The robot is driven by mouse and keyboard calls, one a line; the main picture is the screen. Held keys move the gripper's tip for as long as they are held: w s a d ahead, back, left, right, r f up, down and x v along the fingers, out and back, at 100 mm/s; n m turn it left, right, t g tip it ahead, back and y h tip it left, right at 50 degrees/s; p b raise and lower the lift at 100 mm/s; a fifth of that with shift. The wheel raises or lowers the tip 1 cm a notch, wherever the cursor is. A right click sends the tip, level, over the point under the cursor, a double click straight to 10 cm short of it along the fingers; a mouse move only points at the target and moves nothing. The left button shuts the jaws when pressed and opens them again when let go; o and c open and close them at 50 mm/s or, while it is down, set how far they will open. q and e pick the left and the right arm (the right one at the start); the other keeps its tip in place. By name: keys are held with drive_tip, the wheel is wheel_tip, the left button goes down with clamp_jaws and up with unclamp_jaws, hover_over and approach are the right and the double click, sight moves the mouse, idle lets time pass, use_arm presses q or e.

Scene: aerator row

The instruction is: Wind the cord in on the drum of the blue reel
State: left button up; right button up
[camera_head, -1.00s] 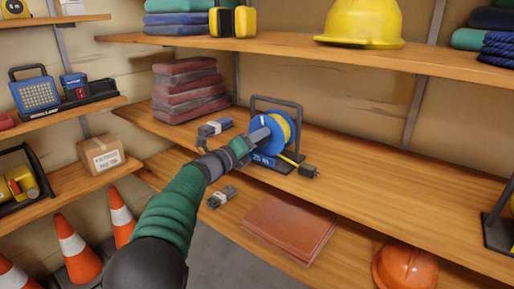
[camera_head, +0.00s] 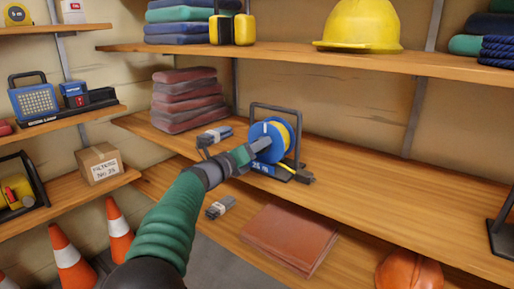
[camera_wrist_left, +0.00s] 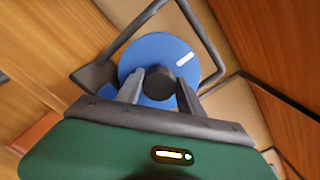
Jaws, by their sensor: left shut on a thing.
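The blue reel (camera_head: 261,131) stands upright in a dark frame (camera_head: 299,119) on the middle shelf, with yellow cord (camera_head: 290,131) on its drum. A short yellow end runs down to a dark plug (camera_head: 303,177) beside the base. My left gripper (camera_head: 259,146) is at the reel's near face. In the left wrist view its two fingers (camera_wrist_left: 160,88) are shut on a dark round knob (camera_wrist_left: 159,82) on the blue disc (camera_wrist_left: 150,50), which has a white mark (camera_wrist_left: 185,58) near its rim. The fingers hide part of the disc. My right gripper is out of view.
A brown folder (camera_head: 290,238), a grey item (camera_head: 220,207) and an orange helmet (camera_head: 408,271) are on the shelf below.

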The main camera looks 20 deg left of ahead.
use_arm(q)
drive_tip(key=o, duration=1.4)
drive_tip(key=shift+w+f, duration=0.1)
drive_tip(key=shift+f, duration=0.25)
drive_tip(key=shift+c, duration=0.2)
drive_tip(key=shift+r, duration=0.2)
drive_tip(key=p+v, duration=0.3)
drive_tip(key=v, duration=1.4)
